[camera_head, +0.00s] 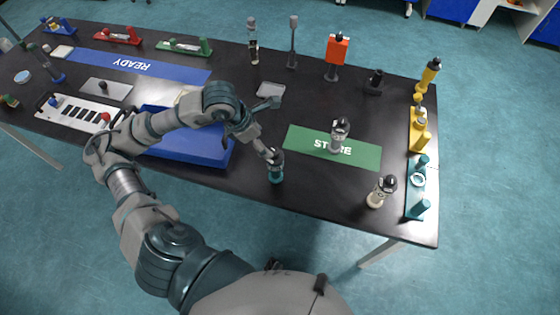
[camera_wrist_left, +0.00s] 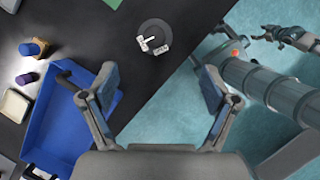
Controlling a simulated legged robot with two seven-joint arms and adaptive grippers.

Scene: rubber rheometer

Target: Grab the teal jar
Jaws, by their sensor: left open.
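The teal jar (camera_head: 276,172) stands upright near the front edge of the black table, left of the green STORE mat. Its dark top shows. My left gripper (camera_head: 274,128) is open and empty, reaching in from the left. Its lower finger overlaps the jar's top in the head view; I cannot tell whether they touch. In the left wrist view, a round dark lid with white labels (camera_wrist_left: 155,37), apparently this jar, lies ahead of and between the spread fingers (camera_wrist_left: 160,86). My right gripper (camera_wrist_left: 288,38) shows small at the upper right, over the floor; its opening is unclear.
A blue tray (camera_head: 218,155) lies left of the jar. A grey jar (camera_head: 340,134) stands on the STORE mat (camera_head: 305,139). A cream jar (camera_head: 378,194) stands near the front right. Yellow (camera_head: 413,138) and teal (camera_head: 414,202) racks line the right edge. Bare table surrounds the teal jar.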

